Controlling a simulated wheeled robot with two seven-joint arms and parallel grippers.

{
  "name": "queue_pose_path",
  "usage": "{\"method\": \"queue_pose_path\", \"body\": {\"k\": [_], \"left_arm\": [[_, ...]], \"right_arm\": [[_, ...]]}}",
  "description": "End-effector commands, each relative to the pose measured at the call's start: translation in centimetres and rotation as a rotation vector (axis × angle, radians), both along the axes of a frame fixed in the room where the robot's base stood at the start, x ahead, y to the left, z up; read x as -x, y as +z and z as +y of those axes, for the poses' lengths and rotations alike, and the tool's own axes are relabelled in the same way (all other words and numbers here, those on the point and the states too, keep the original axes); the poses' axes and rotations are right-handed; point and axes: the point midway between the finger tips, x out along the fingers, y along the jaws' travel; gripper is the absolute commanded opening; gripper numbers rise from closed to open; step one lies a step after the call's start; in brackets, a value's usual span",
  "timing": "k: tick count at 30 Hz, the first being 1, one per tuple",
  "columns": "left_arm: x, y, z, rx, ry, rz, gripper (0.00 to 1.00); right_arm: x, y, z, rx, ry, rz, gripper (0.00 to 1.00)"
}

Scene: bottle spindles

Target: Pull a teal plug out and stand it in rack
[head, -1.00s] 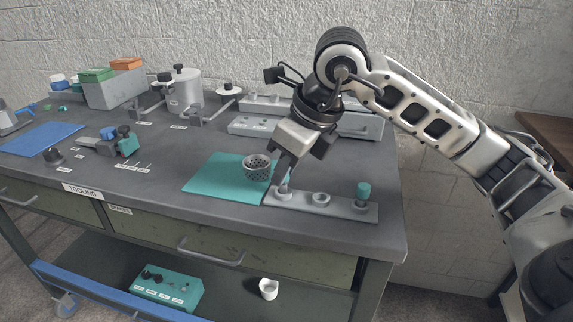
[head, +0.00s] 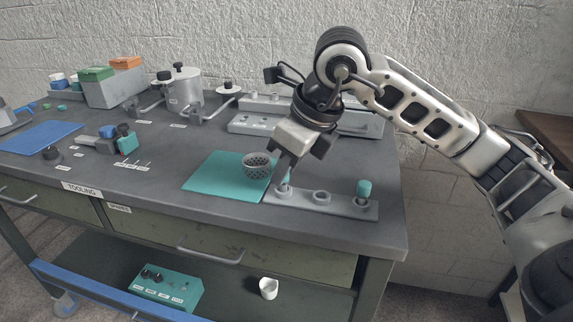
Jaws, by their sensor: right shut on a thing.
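A grey strip (head: 340,206) with three round sockets lies at the bench's front right. A teal plug (head: 364,188) stands upright in its right socket; the middle socket (head: 321,197) is empty. My right gripper (head: 287,176) points down over the left socket (head: 284,191), shut on another teal plug, of which only a sliver shows between the fingers. I cannot tell whether this plug's lower end is clear of the socket. My left gripper is not in view.
A grey perforated basket (head: 256,166) stands on a teal mat (head: 214,176), close left of the right gripper. A long grey block (head: 252,124) lies behind the gripper. A metal pot (head: 180,92) and a blue mat (head: 42,138) are farther left.

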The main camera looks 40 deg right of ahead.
Motion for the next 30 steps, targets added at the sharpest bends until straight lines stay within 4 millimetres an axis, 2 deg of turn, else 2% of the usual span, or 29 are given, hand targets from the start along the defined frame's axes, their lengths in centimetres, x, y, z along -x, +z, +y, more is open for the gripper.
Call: {"method": "queue_pose_path", "body": {"k": [4,5,6,7,8,19,20,21,23,30], "left_arm": [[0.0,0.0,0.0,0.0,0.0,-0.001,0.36],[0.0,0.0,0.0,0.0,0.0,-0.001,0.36],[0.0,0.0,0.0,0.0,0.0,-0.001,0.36],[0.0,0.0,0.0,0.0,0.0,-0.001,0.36],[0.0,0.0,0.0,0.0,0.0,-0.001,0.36],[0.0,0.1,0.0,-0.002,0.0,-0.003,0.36],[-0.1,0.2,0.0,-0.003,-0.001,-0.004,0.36],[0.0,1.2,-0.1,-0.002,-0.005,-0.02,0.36],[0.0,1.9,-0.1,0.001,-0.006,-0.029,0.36],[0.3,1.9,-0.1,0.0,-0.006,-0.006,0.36]], "right_arm": [[0.0,0.0,0.0,0.0,0.0,0.0,0.0],[0.0,0.0,0.0,0.0,0.0,0.0,0.21],[0.0,0.0,0.0,0.0,0.0,0.0,0.32],[0.0,0.0,0.0,0.0,0.0,0.0,0.41],[0.0,0.0,0.0,0.0,0.0,0.0,0.44],[0.0,0.0,0.0,0.0,0.0,0.0,0.44],[0.0,0.0,0.0,0.0,0.0,0.0,0.44],[0.0,0.3,-0.1,0.0,0.0,-0.001,0.44],[0.4,1.5,-0.3,0.0,-0.002,-0.005,0.44],[2.4,7.1,-1.2,0.001,0.0,-0.006,0.44]]}}
